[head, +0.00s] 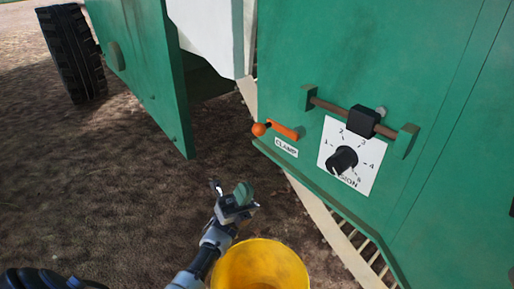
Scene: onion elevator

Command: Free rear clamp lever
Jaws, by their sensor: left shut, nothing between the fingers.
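The clamp lever (284,131) is a short orange bar with a round orange knob at its left end. It sits on the green machine panel (440,180), above a white CLAMP label (286,147). My left gripper (231,192) is below and left of the lever, over the brown soil. It is shut and clear of the lever, with visible space between them. My right gripper is out of view.
Right of the lever, a numbered white plate (364,165) carries a black dial (342,160). Above it, a black block (363,121) sits on a brown rod between green brackets. A yellow bucket (260,268) stands below my left gripper. A tyre (72,52) is upper left.

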